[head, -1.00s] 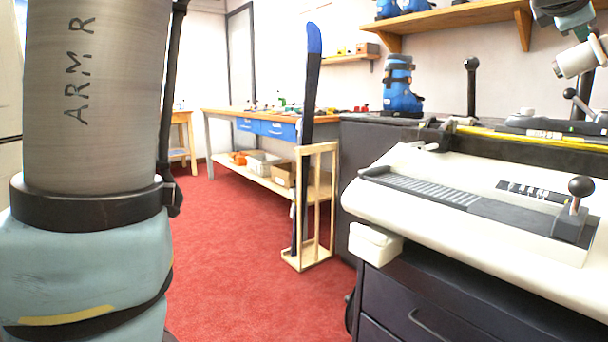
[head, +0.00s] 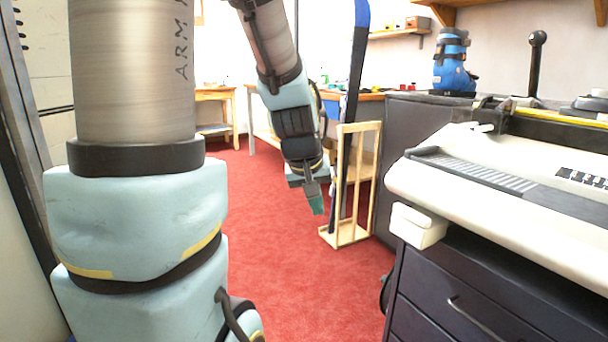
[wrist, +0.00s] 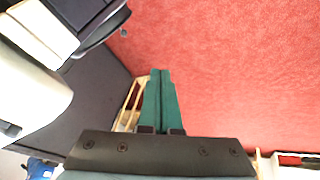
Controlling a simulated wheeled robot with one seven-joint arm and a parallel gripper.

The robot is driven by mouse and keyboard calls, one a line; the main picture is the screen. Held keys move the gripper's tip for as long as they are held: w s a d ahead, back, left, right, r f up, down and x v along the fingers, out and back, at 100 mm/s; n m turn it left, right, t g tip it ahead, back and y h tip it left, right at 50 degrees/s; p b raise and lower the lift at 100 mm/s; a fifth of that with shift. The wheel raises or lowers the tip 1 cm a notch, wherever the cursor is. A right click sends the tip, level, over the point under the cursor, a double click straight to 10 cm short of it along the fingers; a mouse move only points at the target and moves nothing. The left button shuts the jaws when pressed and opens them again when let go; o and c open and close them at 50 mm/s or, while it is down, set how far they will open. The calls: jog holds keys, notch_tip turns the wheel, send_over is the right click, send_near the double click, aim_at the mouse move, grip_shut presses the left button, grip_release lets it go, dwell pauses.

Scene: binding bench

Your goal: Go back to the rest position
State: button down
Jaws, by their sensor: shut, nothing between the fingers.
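My gripper (head: 315,203) hangs from my arm in the middle of the head view, pointing down over the red carpet. In the wrist view its two green fingers (wrist: 161,98) lie together, with nothing between them. In the head view it is just left of the wooden ski stand (head: 350,235), in front of the workbench area. I cannot tell the exact gap between the gripper and the stand.
A dark ski (head: 354,70) stands in the wooden stand. On the right is a dark drawer cabinet (head: 440,300) with a white-and-grey machine (head: 510,185) on top. A blue boot (head: 452,70) stands behind. Red carpet (head: 290,270) is open in the middle.

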jog(key=s+a+f+m+g+y, duration=0.1)
jog(key=s+a+f+g+y, duration=0.15)
jog(key=s+a+f, duration=0.55)
jog(key=w+a+p+v, duration=0.1)
jog(key=w+p+v, duration=0.2)
jog(key=p+v, duration=1.1)
jog(key=w+a+r+p+v, duration=0.1)
jog(key=w+p+v, duration=0.2)
jog(key=p+v, duration=1.1)
notch_tip(320, 180, up, 3)
jog(key=shift+s+f+g+p, duration=0.2)
jog(key=shift+s+g+p, duration=0.1)
jog(key=shift+g+p, duration=0.1)
